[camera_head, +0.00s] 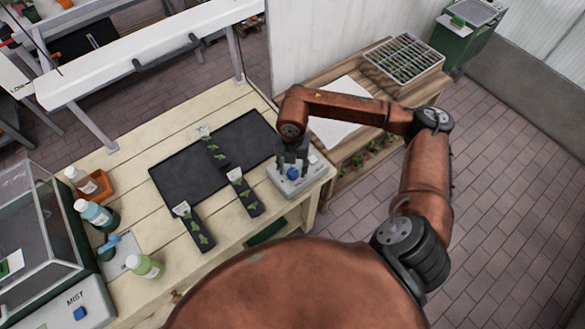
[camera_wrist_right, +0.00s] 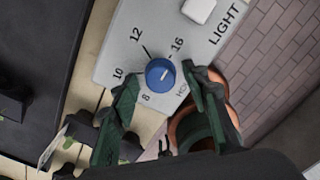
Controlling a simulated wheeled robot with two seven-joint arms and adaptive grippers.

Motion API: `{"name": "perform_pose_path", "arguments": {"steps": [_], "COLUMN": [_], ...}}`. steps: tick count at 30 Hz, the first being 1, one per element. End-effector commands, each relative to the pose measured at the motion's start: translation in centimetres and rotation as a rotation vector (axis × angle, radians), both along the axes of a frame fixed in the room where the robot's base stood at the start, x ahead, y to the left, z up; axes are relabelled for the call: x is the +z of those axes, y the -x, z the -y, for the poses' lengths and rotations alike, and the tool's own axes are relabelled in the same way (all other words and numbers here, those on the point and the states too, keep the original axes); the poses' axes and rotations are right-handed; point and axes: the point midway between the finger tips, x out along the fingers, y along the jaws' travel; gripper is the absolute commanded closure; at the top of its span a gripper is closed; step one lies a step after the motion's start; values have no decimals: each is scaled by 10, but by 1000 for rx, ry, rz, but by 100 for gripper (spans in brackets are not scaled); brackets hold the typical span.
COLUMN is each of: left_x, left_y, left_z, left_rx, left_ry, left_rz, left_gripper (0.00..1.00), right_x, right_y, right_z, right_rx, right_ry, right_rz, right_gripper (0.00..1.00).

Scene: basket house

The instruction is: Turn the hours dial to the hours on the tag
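The blue hours dial (camera_wrist_right: 160,74) is on the grey light box (camera_wrist_right: 125,45), among the printed numbers 8, 10, 12 and 16. A small pale mark on the dial seems to face the 16 side. In the head view the dial (camera_head: 292,173) is on the box (camera_head: 301,183) at the bench's right end. My right gripper (camera_head: 293,154) is above it; in the right wrist view its dark green fingers (camera_wrist_right: 163,77) are apart, one on each side of the dial. Contact cannot be told. White tags (camera_head: 181,209) stand on the plant strips; their writing is unreadable. My left gripper is out of view.
A black mat (camera_head: 175,172) lies on the wooden bench (camera_head: 130,160), with plant strips (camera_head: 245,197) on and beside it. Bottles (camera_head: 95,212) and a mist case (camera_head: 40,235) are at left. A crate of seedlings (camera_head: 405,60) is at the back right.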

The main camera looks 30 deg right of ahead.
Motion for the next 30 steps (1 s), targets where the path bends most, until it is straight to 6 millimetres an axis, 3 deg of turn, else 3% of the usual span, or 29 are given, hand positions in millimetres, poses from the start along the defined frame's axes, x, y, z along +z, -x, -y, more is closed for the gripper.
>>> {"name": "perform_pose_path", "arguments": {"steps": [11, 24, 30], "left_x": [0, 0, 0], "left_y": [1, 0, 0], "left_z": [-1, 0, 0], "left_rx": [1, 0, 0], "left_ry": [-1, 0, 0], "left_rz": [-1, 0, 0], "left_gripper": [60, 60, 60], "right_x": [8, 92, 115], "right_y": [0, 0, 0], "right_z": [0, 0, 0], "right_rx": [1, 1, 0], "right_ry": [1, -1, -1], "right_rz": [1, 2, 1], "right_gripper": [57, 57, 57]}}
